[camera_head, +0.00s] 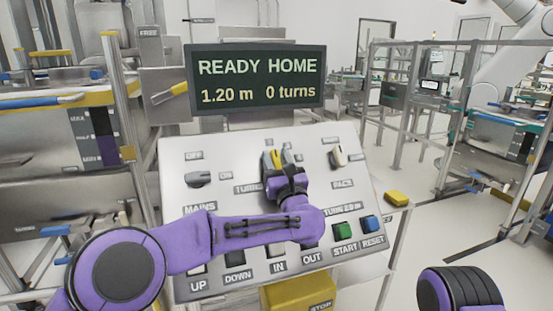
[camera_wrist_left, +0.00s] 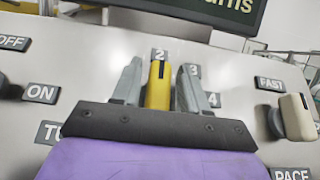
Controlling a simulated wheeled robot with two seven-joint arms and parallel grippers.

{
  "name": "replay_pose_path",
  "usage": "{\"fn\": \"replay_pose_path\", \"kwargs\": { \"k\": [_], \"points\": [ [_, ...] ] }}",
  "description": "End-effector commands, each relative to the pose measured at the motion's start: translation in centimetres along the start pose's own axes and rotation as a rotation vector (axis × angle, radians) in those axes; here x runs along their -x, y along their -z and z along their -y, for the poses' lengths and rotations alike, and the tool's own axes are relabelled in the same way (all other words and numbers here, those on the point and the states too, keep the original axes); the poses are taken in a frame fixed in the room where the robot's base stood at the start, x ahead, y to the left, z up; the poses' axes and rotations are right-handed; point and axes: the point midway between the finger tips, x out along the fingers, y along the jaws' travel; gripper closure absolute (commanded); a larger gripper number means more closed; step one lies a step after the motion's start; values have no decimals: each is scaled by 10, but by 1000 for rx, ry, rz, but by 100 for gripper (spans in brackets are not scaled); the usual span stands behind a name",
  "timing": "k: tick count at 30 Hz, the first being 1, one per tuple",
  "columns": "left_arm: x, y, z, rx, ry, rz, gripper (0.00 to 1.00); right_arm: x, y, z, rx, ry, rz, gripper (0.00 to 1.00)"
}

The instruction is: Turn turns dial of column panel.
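The turns dial has a yellow handle with a dark line, seen in the left wrist view (camera_wrist_left: 159,86) and the head view (camera_head: 277,158). It sits at the upper middle of the sloping column panel (camera_head: 236,170), with labels 2, 3 and 4 showing around it. My left gripper (camera_head: 279,160) is at the dial. Its two grey fingers stand one on each side of the handle, very close to it; whether they press on it I cannot tell. The display (camera_head: 256,78) reads READY HOME, 1.20 m, 0 turns. My right gripper is not in view.
A mains knob (camera_head: 198,179) lies left of the dial and a pale pace knob (camera_head: 338,157) to its right. Green START (camera_head: 342,231) and blue RESET (camera_head: 371,223) buttons are at the lower right. A yellow stop box (camera_head: 300,293) is below.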

Motion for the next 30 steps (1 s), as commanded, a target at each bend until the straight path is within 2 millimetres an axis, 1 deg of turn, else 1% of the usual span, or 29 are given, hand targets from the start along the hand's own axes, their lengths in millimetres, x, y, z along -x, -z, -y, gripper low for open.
{"fn": "replay_pose_path", "kwargs": {
  "k": [1,2,3,4,11,17,24,30],
  "points": [
    [0,0,0,0,0,0,75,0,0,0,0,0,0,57],
    [0,0,0,0,0,0,85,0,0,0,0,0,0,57],
    [0,0,0,0,0,0,98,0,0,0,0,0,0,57],
    [0,0,0,0,0,0,100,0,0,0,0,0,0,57],
    [0,0,0,-6,10,0,100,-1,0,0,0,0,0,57],
    [1,1,0,-38,71,-1,100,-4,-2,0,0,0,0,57],
    [1,1,0,-120,231,-1,100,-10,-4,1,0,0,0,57],
    [1,0,2,-207,399,-2,100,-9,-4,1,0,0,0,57]
  ]
}}
